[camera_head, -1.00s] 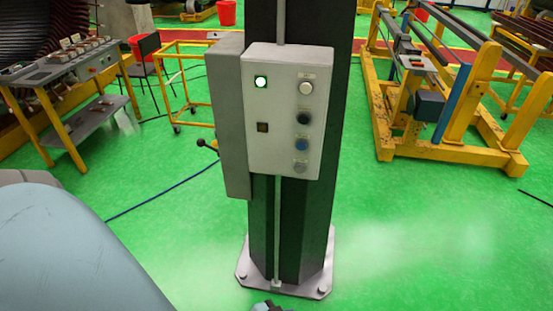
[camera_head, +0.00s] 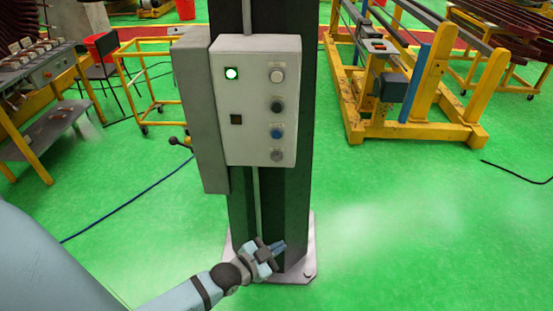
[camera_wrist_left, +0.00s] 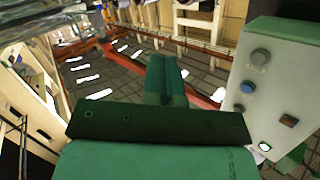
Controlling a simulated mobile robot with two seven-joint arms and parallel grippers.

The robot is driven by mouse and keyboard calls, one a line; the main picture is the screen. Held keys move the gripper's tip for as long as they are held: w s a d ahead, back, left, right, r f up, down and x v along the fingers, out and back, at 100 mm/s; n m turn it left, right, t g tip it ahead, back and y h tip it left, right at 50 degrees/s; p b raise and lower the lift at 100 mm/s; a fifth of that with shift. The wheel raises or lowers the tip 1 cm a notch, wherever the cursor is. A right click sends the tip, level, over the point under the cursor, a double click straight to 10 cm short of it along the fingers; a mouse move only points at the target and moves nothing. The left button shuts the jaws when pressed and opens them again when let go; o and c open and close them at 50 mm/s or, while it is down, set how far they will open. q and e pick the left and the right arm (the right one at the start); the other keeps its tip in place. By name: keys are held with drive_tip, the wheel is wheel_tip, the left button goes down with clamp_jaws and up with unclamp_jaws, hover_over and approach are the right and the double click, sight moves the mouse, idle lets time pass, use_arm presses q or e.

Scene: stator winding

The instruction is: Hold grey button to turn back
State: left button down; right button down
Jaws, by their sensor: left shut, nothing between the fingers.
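A pale control box (camera_head: 253,140) is mounted on a dark column. Its right side carries a vertical row of round buttons: white (camera_head: 277,75), black (camera_head: 277,107), blue (camera_head: 277,132) and grey (camera_head: 277,155) at the bottom. A green lamp (camera_head: 232,73) glows at upper left. My left gripper (camera_head: 281,246) is shut and empty, below the box and in front of the column's foot. In the left wrist view its closed fingers (camera_wrist_left: 166,80) point ahead; the box (camera_wrist_left: 284,75) is at right, apart from them, with the grey button (camera_wrist_left: 261,56) visible. My right gripper is not in view.
The column's base plate (camera_head: 296,270) is bolted to the green floor. A grey side box (camera_head: 200,115) adjoins the control box on the left. A yellow stand (camera_head: 405,128) is at back right, and a bench (camera_head: 35,70) at left.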

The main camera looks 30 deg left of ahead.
sight(277, 158)
use_arm(q)
drive_tip(key=w+a+r+m+t, duration=0.3)
drive_tip(key=w+a+r+t, duration=0.1)
drive_tip(key=w+a+r, duration=0.4)
drive_tip(key=shift+w+a+r+h, duration=0.15)
drive_tip(key=shift+w+r+h, duration=0.15)
drive_tip(key=shift+w+r, duration=0.45)
drive_tip(key=shift+w+f, duration=0.25)
drive_tip(key=shift+w, duration=0.05)
drive_tip(key=w+a+b, duration=0.4)
drive_tip(key=w, duration=0.3)
drive_tip(key=shift+w+a+b, duration=0.15)
drive_tip(key=shift+a+b, duration=0.15)
drive_tip(key=shift+w, duration=0.1)
idle(0.8)
